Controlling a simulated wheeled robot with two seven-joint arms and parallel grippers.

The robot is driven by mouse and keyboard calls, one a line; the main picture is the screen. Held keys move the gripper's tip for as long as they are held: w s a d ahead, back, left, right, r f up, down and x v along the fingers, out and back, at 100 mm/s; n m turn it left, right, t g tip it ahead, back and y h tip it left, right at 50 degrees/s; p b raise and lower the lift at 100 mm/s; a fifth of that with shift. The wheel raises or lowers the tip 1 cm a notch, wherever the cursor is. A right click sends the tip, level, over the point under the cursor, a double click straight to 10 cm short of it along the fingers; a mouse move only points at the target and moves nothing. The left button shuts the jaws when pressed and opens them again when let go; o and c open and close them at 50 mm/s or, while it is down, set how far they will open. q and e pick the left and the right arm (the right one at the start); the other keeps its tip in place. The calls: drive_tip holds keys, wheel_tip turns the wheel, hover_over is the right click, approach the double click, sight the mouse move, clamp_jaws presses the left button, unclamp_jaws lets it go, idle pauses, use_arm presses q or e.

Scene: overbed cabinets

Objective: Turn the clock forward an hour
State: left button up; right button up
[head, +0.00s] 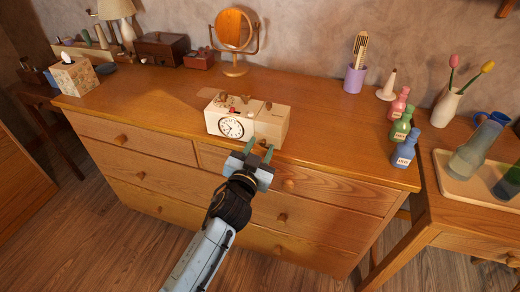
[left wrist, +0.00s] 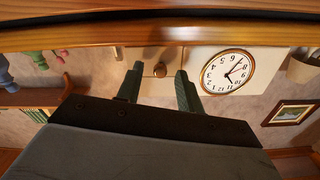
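A cream clock box (head: 271,124) stands near the front edge of the wooden dresser top. Its round white clock face (head: 231,128) has dark hands; the exact time is hard to read. The face also shows, upside down, in the left wrist view (left wrist: 227,72). A small brown knob (left wrist: 160,70) sits on the box's front beside the face. My left gripper (head: 260,147) is in front of the box's right part. In the left wrist view its two green fingers are apart, with the knob showing between their tips. Contact cannot be told. My right gripper is not in view.
The dresser top (head: 310,103) is clear around the box. Red, green and blue bottles (head: 404,155) stand at its right end, with a purple cup (head: 355,79) behind. A round mirror (head: 234,30) and wooden boxes stand at the back; a tissue box (head: 75,77) is at left.

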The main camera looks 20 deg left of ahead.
use_arm(q)
drive_tip(key=shift+w, duration=0.15)
drive_tip(key=shift+c, duration=0.4)
clamp_jaws()
drive_tip(key=shift+m, duration=0.4)
